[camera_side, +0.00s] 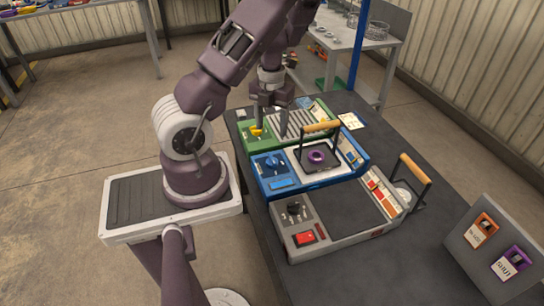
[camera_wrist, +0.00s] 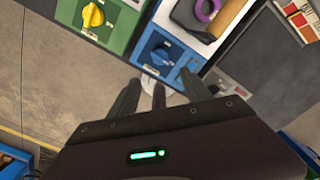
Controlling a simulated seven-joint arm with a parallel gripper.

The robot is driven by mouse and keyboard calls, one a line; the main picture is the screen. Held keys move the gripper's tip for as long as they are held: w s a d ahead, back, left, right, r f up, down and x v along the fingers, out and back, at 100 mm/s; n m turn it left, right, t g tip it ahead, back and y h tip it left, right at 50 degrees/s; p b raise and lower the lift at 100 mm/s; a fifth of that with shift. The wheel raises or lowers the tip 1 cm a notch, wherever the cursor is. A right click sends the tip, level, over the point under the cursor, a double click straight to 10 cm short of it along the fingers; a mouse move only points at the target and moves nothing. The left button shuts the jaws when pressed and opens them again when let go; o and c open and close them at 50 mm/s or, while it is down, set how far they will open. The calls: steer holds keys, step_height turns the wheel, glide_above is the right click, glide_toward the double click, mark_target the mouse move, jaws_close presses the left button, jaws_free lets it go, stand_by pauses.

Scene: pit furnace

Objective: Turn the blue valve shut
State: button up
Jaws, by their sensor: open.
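The blue valve is a round blue knob (camera_side: 271,163) on the left panel of the blue-trimmed unit (camera_side: 322,176), the middle of three units on the dark table. In the wrist view the blue knob (camera_wrist: 162,53) lies just beyond my fingertips, on a blue panel. My gripper (camera_side: 269,125) points down above the green unit's side, near the yellow knob and a little behind the blue one in the side view. Its fingers are apart with nothing between them, and they also show in the wrist view (camera_wrist: 160,79). I see no contact with the blue knob.
A yellow knob (camera_side: 256,131) sits on the green unit (camera_side: 250,138) close by. The grey unit (camera_side: 297,243) in front has a black knob (camera_side: 294,208) and a red switch (camera_side: 305,238). A label stand (camera_side: 490,245) is at far right.

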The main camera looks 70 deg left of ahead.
mark_target(272, 158)
step_height(272, 158, down, 13)
steer(key=shift+w+f, duration=0.1)
steer(key=shift+f, duration=0.1)
jaws_close()
